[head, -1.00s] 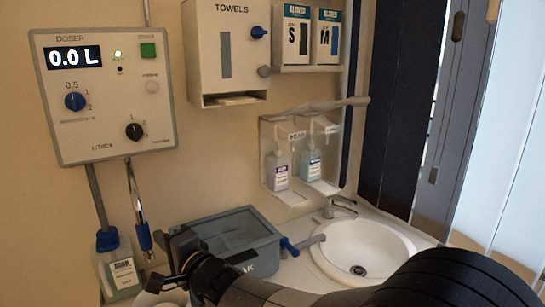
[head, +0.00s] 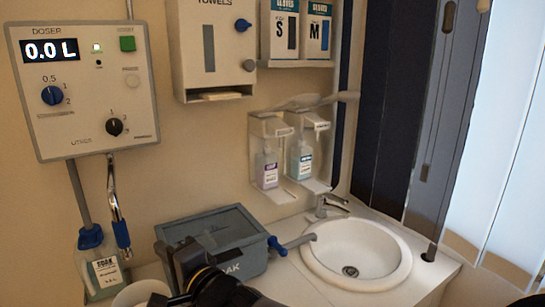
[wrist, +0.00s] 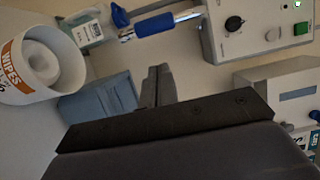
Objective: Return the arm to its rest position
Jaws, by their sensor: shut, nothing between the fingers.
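My gripper (wrist: 158,84) shows in the wrist view with its two dark fingers together and nothing between them. In the head view my dark arm and wrist are low at the bottom edge, in front of the grey-blue SOAK tub (head: 215,229). The fingertips cannot be made out clearly there. In the wrist view the tub (wrist: 100,104) lies beyond and left of the fingers. I cannot tell the exact gap between arm and tub.
A white wipes tub (wrist: 42,62) is left in the wrist view. The doser panel (head: 84,88), its hanging wand (head: 118,215) and a SOAK bottle (head: 103,268) are at left. The towel dispenser (head: 210,60), soap bottles (head: 267,169) and sink (head: 345,240) are further right.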

